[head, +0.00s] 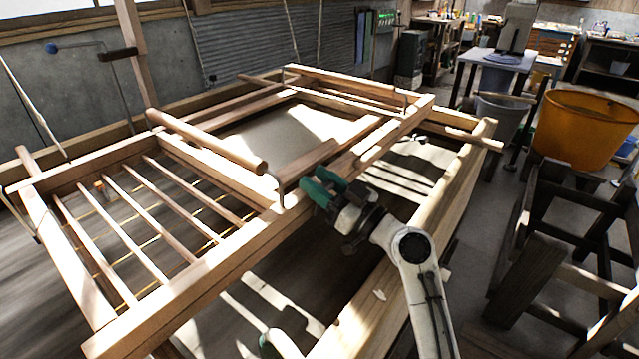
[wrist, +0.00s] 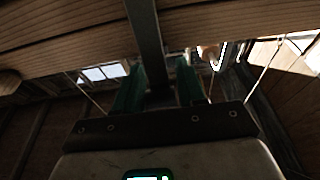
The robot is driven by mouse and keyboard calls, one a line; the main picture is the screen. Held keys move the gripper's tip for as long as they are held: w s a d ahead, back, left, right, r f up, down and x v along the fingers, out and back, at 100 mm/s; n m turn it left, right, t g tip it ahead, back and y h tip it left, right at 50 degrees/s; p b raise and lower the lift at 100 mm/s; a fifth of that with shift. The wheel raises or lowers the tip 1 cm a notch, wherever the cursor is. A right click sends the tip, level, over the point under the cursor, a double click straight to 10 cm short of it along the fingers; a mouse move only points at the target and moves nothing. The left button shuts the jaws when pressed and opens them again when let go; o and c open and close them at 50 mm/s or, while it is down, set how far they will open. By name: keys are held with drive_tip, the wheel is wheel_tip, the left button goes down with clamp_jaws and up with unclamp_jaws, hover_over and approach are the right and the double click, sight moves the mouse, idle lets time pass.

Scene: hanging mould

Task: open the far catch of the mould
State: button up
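The mould is a hinged-looking pale wooden frame (head: 190,270) with slats at the left and an open bay at the middle. A small dark metal hook-like catch (head: 283,188) stands on its near rail, just left of my gripper (head: 322,186). Another thin upright catch-like piece (head: 405,101) is at the far right corner. Which is the task's far catch I cannot tell for sure. My gripper's green fingers are apart at the rail. In the wrist view, a dark bar (wrist: 146,35) runs down between the fingers, with a gap at the right finger.
A wooden vat edge (head: 450,195) runs along the right of the mould. A round wooden bar (head: 205,140) lies over the frame. An orange tub (head: 585,125) and dark wooden stand (head: 545,235) are at the right. Grey floor lies between.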

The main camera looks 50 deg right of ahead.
drive_tip(key=shift+o, duration=0.3)
drive_tip(key=shift+r, duration=0.55)
wheel_tip(320, 180, up, 3)
drive_tip(key=shift+s+f+p, duration=0.15)
drive_tip(key=shift+p, duration=0.25)
drive_tip(key=s+a+r+p, duration=0.4)
drive_tip(key=s+r+p, duration=0.5)
drive_tip(key=s+p, duration=0.2)
drive_tip(key=shift+s+p, duration=0.3)
drive_tip(key=shift+s, duration=0.75)
